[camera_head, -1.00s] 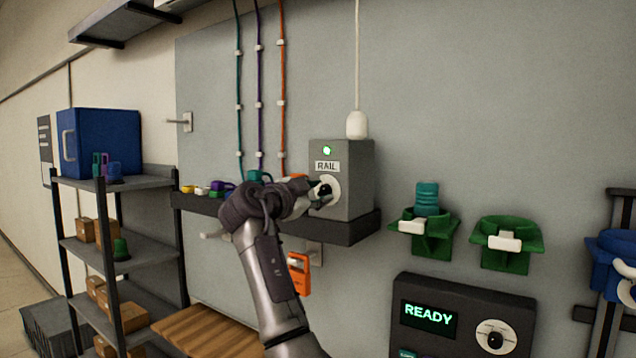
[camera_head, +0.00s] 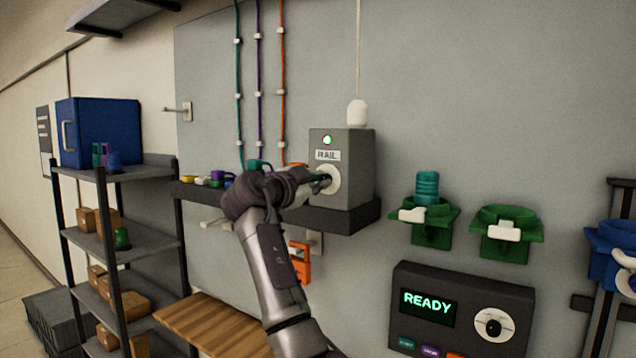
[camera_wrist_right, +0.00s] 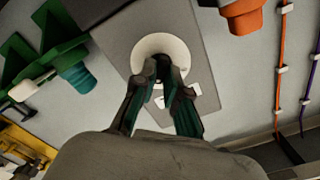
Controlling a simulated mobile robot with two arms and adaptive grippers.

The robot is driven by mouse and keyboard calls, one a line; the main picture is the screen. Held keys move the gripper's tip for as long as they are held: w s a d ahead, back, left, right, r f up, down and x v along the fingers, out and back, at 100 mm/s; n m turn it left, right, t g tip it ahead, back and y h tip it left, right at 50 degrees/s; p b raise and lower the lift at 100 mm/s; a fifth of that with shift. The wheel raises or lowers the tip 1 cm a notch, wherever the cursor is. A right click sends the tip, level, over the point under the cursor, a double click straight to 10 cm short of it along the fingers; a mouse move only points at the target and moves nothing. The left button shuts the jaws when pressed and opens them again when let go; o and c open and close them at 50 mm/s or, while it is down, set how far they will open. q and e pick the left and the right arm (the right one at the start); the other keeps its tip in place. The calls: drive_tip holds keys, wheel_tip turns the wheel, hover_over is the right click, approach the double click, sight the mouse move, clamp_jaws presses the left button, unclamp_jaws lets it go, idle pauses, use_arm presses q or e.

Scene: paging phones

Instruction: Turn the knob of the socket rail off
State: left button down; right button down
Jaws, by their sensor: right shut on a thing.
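The socket rail's grey box (camera_head: 352,150) stands on a dark shelf against the wall, with a RAIL label and a lit green light (camera_head: 327,140). Its knob sits on a white round dial (camera_head: 333,179) on the front face; the dial also shows in the right wrist view (camera_wrist_right: 160,46). My right gripper (camera_head: 318,182) is at the dial from the left. In the right wrist view its fingertips (camera_wrist_right: 160,68) are closed on the dark knob (camera_wrist_right: 167,72), which they partly hide. My left gripper is not in view.
Coloured plugs (camera_head: 218,179) lie on the dark shelf (camera_head: 340,219) left of the box. An orange item (camera_head: 301,264) hangs below. Green holders (camera_head: 506,235) and a READY panel (camera_head: 463,311) are to the right. A shelving rack (camera_head: 118,254) stands at left.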

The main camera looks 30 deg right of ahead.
drive_tip(key=shift+n, duration=0.3)
drive_tip(key=n+b, duration=0.1)
drive_tip(key=n, duration=1.5)
drive_tip(key=shift+w+a+n, duration=0.1)
drive_tip(key=shift+w+n, duration=0.05)
drive_tip(key=shift+n, duration=0.25)
drive_tip(key=c, duration=1.2)
unclamp_jaws()
